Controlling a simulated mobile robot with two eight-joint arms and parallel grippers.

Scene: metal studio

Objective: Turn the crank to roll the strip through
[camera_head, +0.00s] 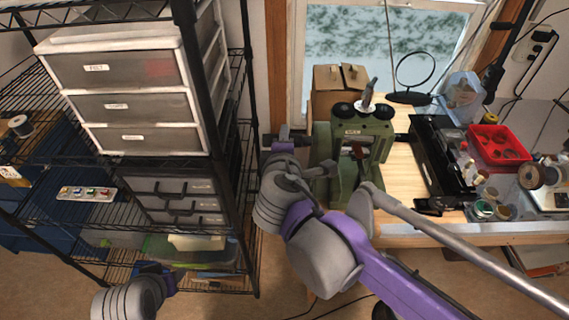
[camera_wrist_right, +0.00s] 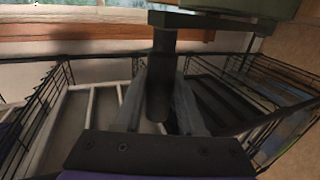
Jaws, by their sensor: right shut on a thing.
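The green rolling mill (camera_head: 372,133) stands on the left end of the wooden bench in the head view. Its crank side faces left. My right gripper (camera_head: 284,138) is at that side, partly hidden by my own wrist. In the right wrist view, the dark crank handle (camera_wrist_right: 160,90) hangs down from the flat crank arm (camera_wrist_right: 212,23), and my right gripper (camera_wrist_right: 160,108) is shut on it, one finger on each side. The strip cannot be made out clearly at the rollers. My left gripper (camera_head: 168,277) is low at the lower left, away from the mill; its fingers are unclear.
A black wire shelf (camera_head: 244,150) with drawer units (camera_head: 130,85) stands left of the mill. On the bench to the right are a black tool (camera_head: 435,150), a red tray (camera_head: 500,155) and several spools. A cardboard box (camera_head: 335,82) sits behind the mill.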

